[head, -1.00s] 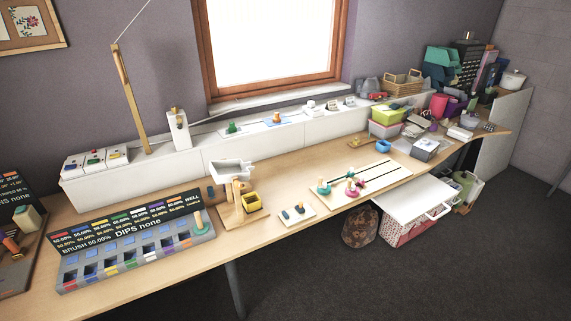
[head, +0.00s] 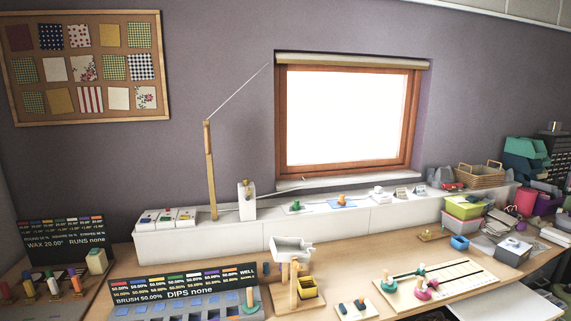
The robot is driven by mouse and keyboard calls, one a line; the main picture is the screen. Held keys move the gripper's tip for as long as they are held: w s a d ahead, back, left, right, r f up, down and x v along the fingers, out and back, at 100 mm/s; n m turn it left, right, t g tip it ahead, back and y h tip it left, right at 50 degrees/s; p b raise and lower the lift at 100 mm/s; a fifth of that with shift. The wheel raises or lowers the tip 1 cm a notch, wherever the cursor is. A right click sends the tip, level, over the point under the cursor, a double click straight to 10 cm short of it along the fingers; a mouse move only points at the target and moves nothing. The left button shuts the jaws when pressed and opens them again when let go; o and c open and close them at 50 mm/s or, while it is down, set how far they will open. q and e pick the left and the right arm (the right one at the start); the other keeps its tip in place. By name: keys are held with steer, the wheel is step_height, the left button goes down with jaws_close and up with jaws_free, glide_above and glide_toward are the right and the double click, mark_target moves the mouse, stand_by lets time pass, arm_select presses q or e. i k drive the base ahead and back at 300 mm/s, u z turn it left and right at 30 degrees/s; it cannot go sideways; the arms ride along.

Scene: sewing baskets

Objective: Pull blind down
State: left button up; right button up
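The blind (head: 350,61) shows in the head view as a pale beige roll along the top of the window, fully rolled up. The wooden window frame (head: 281,122) and its bright pane (head: 345,115) are uncovered below it. A thin pale cord (head: 238,92) slants from the roll's left end down to the top of an upright wooden post (head: 210,170) on the white ledge. Neither of my grippers is in view.
A white ledge (head: 330,224) with small items runs below the window. The wooden worktop holds a palette rack (head: 190,295), a white scoop-like piece (head: 291,247) on a wooden stand, and a slotted board (head: 450,278). Baskets and boxes crowd the right. A fabric board (head: 92,117) hangs left.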

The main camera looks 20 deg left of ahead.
mark_target(206, 130)
steer(key=u, duration=0.75)
steer(key=i, duration=1.15)
steer(key=z, duration=0.55)
